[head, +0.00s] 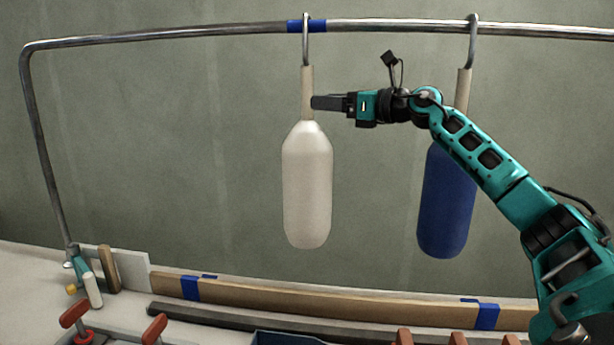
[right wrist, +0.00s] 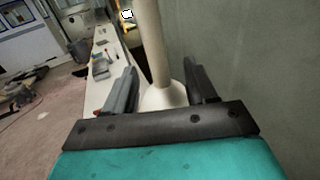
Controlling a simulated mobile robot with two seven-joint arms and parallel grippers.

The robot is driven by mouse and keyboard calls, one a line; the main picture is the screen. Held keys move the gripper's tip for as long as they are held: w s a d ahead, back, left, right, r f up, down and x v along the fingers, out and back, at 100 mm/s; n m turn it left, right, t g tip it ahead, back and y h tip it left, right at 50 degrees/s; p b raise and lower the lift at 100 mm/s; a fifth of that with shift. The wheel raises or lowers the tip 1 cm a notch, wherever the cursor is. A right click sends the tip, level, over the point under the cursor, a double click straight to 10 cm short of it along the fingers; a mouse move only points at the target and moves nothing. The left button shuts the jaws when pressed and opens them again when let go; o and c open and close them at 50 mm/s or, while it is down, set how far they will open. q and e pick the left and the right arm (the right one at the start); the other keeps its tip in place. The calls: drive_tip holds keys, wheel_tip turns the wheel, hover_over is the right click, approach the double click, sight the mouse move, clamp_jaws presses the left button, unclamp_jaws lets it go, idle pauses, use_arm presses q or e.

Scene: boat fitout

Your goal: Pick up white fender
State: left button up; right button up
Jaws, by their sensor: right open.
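The white fender (head: 307,190) hangs upright from a hook on the metal rail, with a beige neck (head: 307,85) above its body. My right gripper (head: 318,103) is at the neck, just above the fender's shoulder, coming from the right. In the right wrist view the right gripper (right wrist: 160,92) is open, with the beige neck (right wrist: 153,45) between its fingers and the top of the white body (right wrist: 165,98) just beyond. I cannot tell whether either finger touches the neck. My left gripper is not in view.
A blue fender (head: 446,205) hangs from the rail (head: 400,24) to the right, partly behind my right arm. Below lies a bench with a wooden plank (head: 340,301), blue tape and red-handled clamps (head: 75,314). A grey-green wall stands behind. Space left of the white fender is clear.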

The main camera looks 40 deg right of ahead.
sight(308, 120)
drive_tip(key=shift+w+r, duration=0.1)
drive_tip(key=shift+w, duration=0.05)
drive_tip(key=shift+w+a+p, duration=0.15)
drive_tip(key=shift+w+p, duration=0.1)
drive_tip(key=shift+p, duration=0.05)
drive_tip(key=p+x, duration=0.2)
drive_tip(key=x, duration=0.2)
drive_tip(key=shift+w+a, duration=0.1)
drive_tip(key=shift+a, duration=0.05)
drive_tip(key=shift+w+a, duration=0.1)
drive_tip(key=shift+w, duration=0.1)
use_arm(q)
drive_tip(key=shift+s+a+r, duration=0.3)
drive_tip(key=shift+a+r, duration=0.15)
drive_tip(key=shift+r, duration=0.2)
use_arm(e)
clamp_jaws()
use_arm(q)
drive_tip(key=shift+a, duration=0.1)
use_arm(e)
drive_tip(key=shift+r, duration=0.1)
